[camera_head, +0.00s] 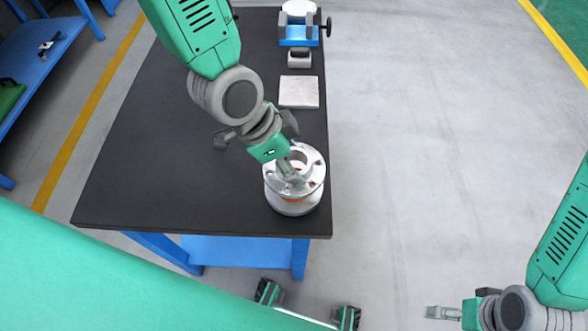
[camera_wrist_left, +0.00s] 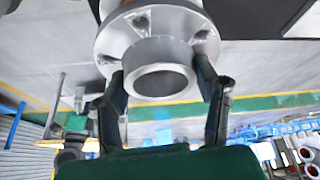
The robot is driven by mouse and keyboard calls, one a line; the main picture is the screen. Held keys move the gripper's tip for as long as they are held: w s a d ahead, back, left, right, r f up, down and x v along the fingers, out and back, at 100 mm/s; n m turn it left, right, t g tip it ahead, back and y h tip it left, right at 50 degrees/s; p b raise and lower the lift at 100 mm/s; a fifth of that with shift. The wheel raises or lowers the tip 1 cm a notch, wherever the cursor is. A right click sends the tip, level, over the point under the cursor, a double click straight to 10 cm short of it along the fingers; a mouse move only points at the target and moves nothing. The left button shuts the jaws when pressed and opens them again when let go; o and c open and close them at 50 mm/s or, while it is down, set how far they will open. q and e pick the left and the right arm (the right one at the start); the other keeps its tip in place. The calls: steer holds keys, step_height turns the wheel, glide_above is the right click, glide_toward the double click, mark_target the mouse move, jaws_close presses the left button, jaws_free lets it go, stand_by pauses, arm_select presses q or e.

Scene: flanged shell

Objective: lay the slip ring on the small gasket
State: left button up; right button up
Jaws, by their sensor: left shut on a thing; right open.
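A silver flanged ring with a raised hub, which I take for the slip ring (camera_head: 313,160), is at the right front of the dark table. My left gripper (camera_head: 290,174) comes down on it from above and is shut on its hub. In the left wrist view the fingers (camera_wrist_left: 162,88) press both sides of the hub of the slip ring (camera_wrist_left: 120,43). Under the ring is a wider silver round body (camera_head: 294,208). A thin orange patch, perhaps the small gasket (camera_head: 296,198), shows between them; most is hidden. My right gripper (camera_head: 440,312) is open and empty, off the table at lower right.
The dark table (camera_head: 150,170) is clear on its left. Along its right edge behind the round body are a pale square plate (camera_head: 299,91), a small grey block (camera_head: 299,58) and a blue vise-like fixture (camera_head: 298,36). Open floor lies right of the table.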

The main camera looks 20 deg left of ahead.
arm_select(q)
steer(key=f, duration=0.3)
steer(key=shift+d+f, duration=0.2)
steer(key=shift+f, duration=0.55)
steer(key=o, duration=1.7)
steer(key=shift+s+a+r, duration=0.1)
steer(key=shift+a+r, duration=0.1)
steer(key=shift+r, duration=0.25)
steer(key=p+v, duration=0.1)
steer(key=v, duration=1)
steer(key=shift+a, duration=0.1)
